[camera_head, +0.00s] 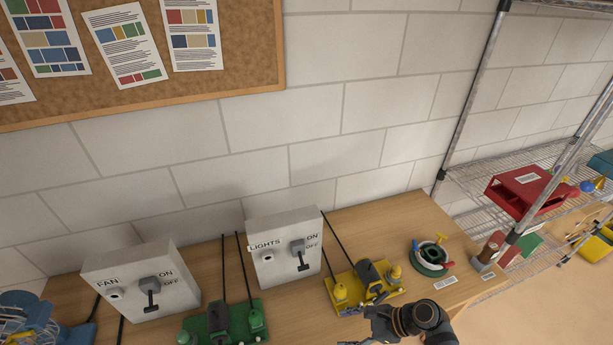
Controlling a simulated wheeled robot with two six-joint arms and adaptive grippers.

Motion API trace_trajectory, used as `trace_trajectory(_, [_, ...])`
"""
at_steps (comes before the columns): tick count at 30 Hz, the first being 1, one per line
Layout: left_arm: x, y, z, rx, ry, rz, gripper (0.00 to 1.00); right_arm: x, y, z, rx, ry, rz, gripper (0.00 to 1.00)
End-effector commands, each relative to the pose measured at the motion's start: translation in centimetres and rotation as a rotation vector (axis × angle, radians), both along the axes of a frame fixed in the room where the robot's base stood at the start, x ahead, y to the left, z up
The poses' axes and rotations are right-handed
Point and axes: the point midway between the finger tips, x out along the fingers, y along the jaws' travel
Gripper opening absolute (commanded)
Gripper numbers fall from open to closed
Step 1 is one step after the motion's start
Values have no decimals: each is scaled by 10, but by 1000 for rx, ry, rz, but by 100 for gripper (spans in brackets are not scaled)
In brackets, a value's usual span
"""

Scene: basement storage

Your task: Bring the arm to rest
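One dark arm of mine, which I take to be the right, shows at the bottom edge right of centre. Its gripper (380,322) is partly cut off by the frame, and its fingers cannot be made out. It is in front of the yellow device on the workbench (345,225). I see nothing held in it. My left gripper is not in view. A grey FAN switch box (125,268) and a grey LIGHTS switch box (270,270) stand on the bench by the wall. Both black levers point down, on the side of the OFF label.
A green device (222,322) and a yellow device (345,292) sit before the boxes. A wire shelf (465,186) with a red bin (525,190) stands beyond the bench's right end.

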Motion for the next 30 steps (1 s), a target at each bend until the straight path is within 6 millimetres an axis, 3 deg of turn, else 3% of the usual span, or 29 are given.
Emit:
trace_trajectory(4, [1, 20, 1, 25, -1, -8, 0, -11, -5, 1, -115, -135, 141, 63])
trace_trajectory(11, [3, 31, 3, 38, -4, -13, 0, -28, -23, 6, -343, -376, 427, 63])
trace_trajectory(22, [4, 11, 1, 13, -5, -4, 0, -51, -72, 37, -754, -692, 988, 63])
trace_trajectory(30, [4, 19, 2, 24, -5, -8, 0, -66, -113, 76, -1008, -779, 1389, 63])
